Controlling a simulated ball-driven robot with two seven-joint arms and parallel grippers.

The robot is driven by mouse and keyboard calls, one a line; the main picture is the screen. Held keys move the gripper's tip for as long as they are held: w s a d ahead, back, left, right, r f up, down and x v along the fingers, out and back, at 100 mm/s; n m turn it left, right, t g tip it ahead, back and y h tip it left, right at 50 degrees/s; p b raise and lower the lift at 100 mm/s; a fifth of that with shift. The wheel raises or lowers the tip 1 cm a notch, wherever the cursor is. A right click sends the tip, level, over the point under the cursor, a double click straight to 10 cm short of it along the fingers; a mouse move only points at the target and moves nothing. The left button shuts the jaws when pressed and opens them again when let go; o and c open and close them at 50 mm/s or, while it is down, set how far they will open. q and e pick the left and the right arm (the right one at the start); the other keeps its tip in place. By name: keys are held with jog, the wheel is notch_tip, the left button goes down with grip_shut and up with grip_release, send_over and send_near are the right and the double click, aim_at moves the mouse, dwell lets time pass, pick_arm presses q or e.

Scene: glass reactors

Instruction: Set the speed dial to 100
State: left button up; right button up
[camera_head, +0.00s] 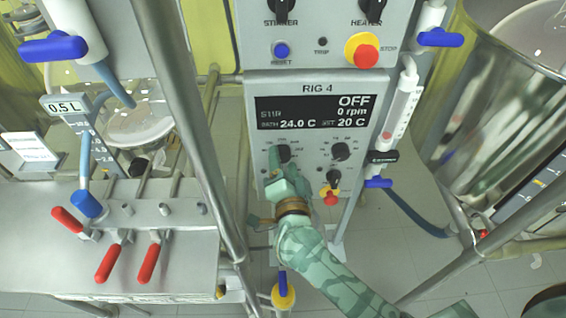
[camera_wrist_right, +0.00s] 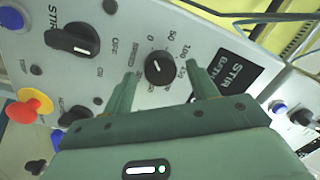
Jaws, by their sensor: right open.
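The speed dial is a round black knob (camera_wrist_right: 159,68) on the grey RIG 4 panel, with 0, 50 and 100 on the scale around it. Its small white mark seems to point towards 0. In the head view the dial (camera_head: 284,153) is the left one below the display (camera_head: 312,111), which reads OFF, 0 rpm. My green right gripper (camera_head: 286,166) is open in front of it. In the wrist view its fingers (camera_wrist_right: 163,76) stand on either side of the knob, with a gap on each side; contact is not seen. My left gripper is not in view.
A second dial (camera_head: 340,151) sits to the right, with a black switch (camera_head: 334,177) and a red-yellow button (camera_head: 330,195) below it. A larger red stop button (camera_head: 365,56) is above. Metal posts (camera_head: 195,120) and a bench with red-handled valves (camera_head: 109,262) stand left.

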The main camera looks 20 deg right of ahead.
jog(key=shift+w+d, duration=0.1)
jog(key=shift+w, duration=0.35)
jog(key=c, duration=1)
jog(key=shift+m, duration=0.3)
